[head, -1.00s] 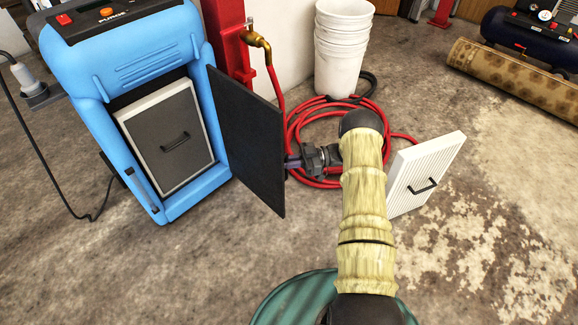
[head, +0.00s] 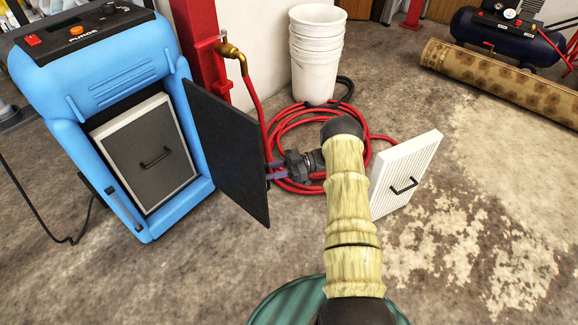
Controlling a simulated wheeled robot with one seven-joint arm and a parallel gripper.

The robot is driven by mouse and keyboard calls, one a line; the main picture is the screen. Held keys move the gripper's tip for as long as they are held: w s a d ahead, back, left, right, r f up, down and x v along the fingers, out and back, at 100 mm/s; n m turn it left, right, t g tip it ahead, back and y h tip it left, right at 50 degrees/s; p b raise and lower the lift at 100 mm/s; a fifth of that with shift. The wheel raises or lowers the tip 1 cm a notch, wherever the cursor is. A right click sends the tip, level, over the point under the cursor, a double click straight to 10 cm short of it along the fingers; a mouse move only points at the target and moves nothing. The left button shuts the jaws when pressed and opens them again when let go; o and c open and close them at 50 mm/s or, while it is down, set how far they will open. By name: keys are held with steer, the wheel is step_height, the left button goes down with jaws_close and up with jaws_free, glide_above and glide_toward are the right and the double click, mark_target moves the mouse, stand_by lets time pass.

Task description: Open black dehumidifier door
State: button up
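The blue dehumidifier (head: 112,72) stands upright at the left in the head view. Its black door (head: 226,150) is swung wide open to the right, showing a grey filter panel with a white frame and black handle (head: 155,157) in the front opening. My gripper (head: 274,170) is at the door's free right edge, its fingers apart with a small gap between them. The fingertips are very close to the door's edge; I cannot tell whether they touch it.
A white ribbed filter (head: 404,176) leans on the floor right of my arm. A coiled red hose (head: 290,130) and stacked white buckets (head: 314,60) lie behind the gripper. A red post (head: 196,40) stands behind the door.

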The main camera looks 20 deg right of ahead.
steer(key=d+p, duration=0.2)
steer(key=d, duration=0.9)
steer(key=shift+s, duration=0.4)
